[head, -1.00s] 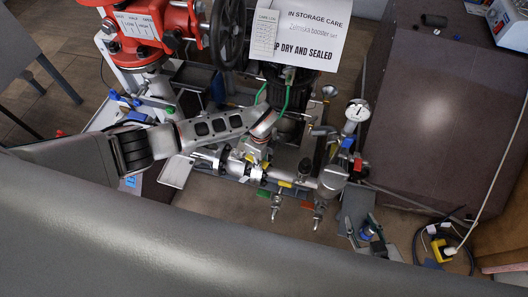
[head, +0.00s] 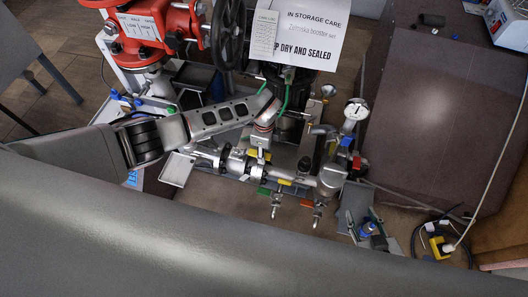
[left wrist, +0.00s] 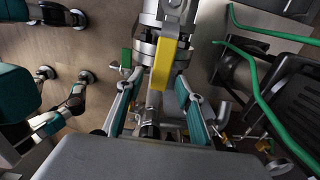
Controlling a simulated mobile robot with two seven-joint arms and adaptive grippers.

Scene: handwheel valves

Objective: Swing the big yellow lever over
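The big yellow lever (left wrist: 164,62) stands out in the left wrist view, on a silver valve body (left wrist: 163,20). My left gripper (left wrist: 157,88) is open. Its teal-padded fingers are on either side of the lever's near end, with a visible gap on both sides. Whether the end lies fully between them in depth, I cannot tell. In the head view, the left gripper (head: 258,152) points down into the pipework, and the lever is mostly hidden there.
A red valve with a black handwheel (head: 229,35) and a white sign (head: 305,32) stand behind the left arm. A pressure gauge (head: 356,110) rises to the right. Green hoses (left wrist: 262,85) run close by on the right. A dark cabinet (head: 440,110) and a yellow plug (head: 440,247) are farther right.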

